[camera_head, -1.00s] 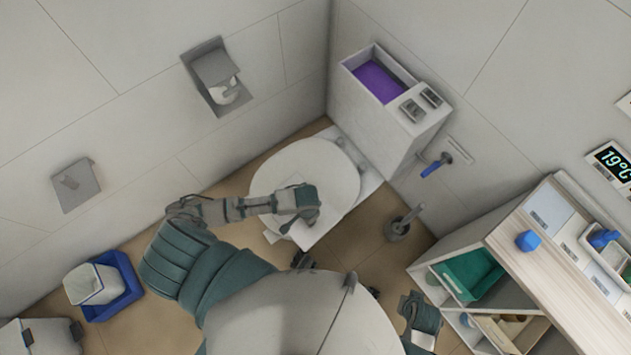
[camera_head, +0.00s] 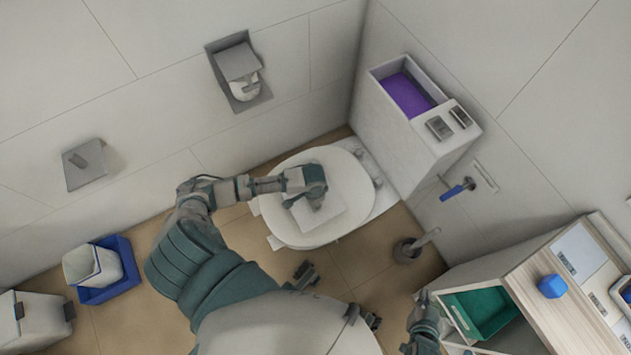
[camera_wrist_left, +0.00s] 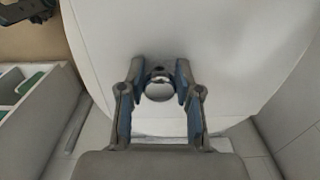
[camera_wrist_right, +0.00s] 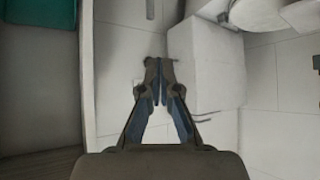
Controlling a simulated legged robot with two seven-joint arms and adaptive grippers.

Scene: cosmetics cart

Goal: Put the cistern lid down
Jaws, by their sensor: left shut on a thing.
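The cistern lid (camera_head: 335,212) is a white rectangular slab. It lies flat over the round white toilet seat cover (camera_head: 350,178); I cannot tell if it fully touches it. My left gripper (camera_head: 314,201) is above it, shut on its round chrome knob (camera_wrist_left: 159,88), as the left wrist view shows between the fingers (camera_wrist_left: 159,80). The cistern (camera_head: 395,130) stands open at the wall, purple inside. My right gripper (camera_head: 424,302) is low beside the shelf unit; the right wrist view shows its fingers (camera_wrist_right: 159,75) together, holding nothing.
A toilet brush holder (camera_head: 407,250) stands right of the toilet. A shelf cart (camera_head: 535,285) with a green bin (camera_head: 490,308) is at right. A blue bin (camera_head: 122,270) with a white container stands at left. A paper holder (camera_head: 240,70) is on the wall.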

